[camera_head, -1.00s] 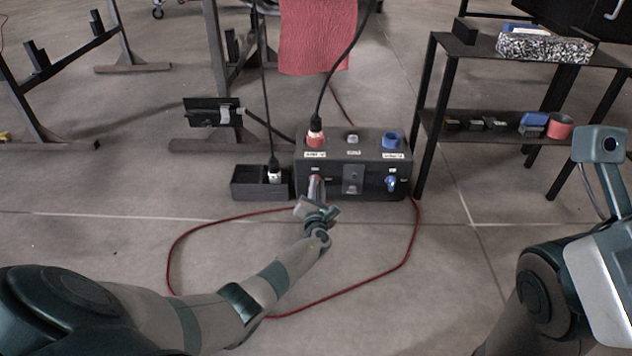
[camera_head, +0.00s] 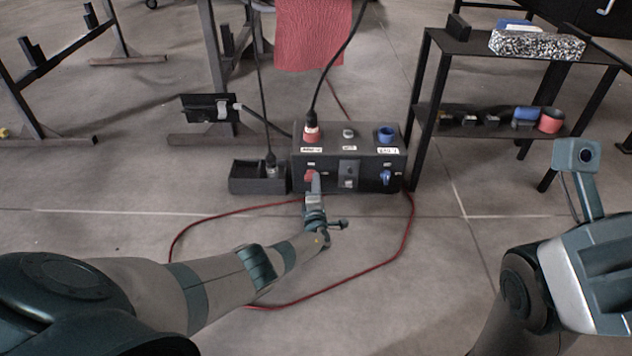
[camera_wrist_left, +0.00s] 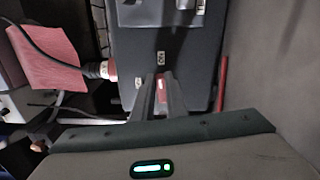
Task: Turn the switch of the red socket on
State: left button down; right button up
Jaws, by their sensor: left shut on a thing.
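The black socket box (camera_head: 350,158) stands on the floor. The red socket (camera_head: 311,135), with a black cable plugged in, is on its top left; the blue socket (camera_head: 386,134) is on its top right. The red switch (camera_head: 309,176) is on the front face below the red socket. My left gripper (camera_head: 314,180) is at the box front, shut on the red switch. In the left wrist view the red switch (camera_wrist_left: 161,90) sits between the fingers. Which way the switch is turned is hard to tell. My right gripper is not in view; only part of my right arm shows.
A small black box (camera_head: 245,186) with a plug stands left of the socket box. A red cable (camera_head: 409,225) loops on the floor around the front. A black shelf (camera_head: 500,118) stands to the right, and a metal rack (camera_head: 208,80) stands behind left.

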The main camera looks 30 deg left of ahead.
pick_arm(q)
jog(key=shift+f+m, duration=0.1)
jog(key=shift+m, duration=0.7)
jog(key=c, duration=1.8)
grip_release()
jog(key=shift+o, duration=0.2)
jog(key=shift+s+d, duration=0.15)
